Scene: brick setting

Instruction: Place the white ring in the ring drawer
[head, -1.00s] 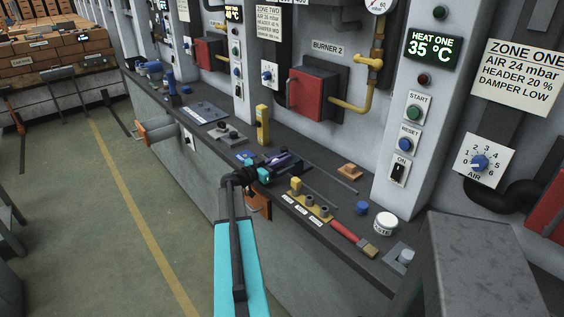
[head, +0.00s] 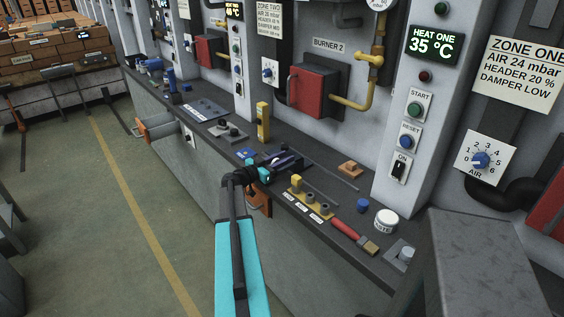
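My gripper (head: 268,172) is low over the front edge of the dark bench. It is small and partly hidden by its own wrist, so I cannot tell whether it is open or shut. A dark purple-blue item (head: 290,159) lies just beyond its tip; I cannot tell whether they touch. I cannot make out a white ring. An orange-handled drawer (head: 158,131) stands out from the bench front at the left. Another orange part (head: 261,202) shows below my gripper, partly hidden by my arm. I cannot read which is the ring drawer.
On the bench (head: 338,186), a yellow rack with pegs (head: 312,202), a red-handled brush (head: 352,235), a blue cap (head: 362,205) and a white jar (head: 386,221) stand to the right. A yellow post (head: 262,121) stands behind.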

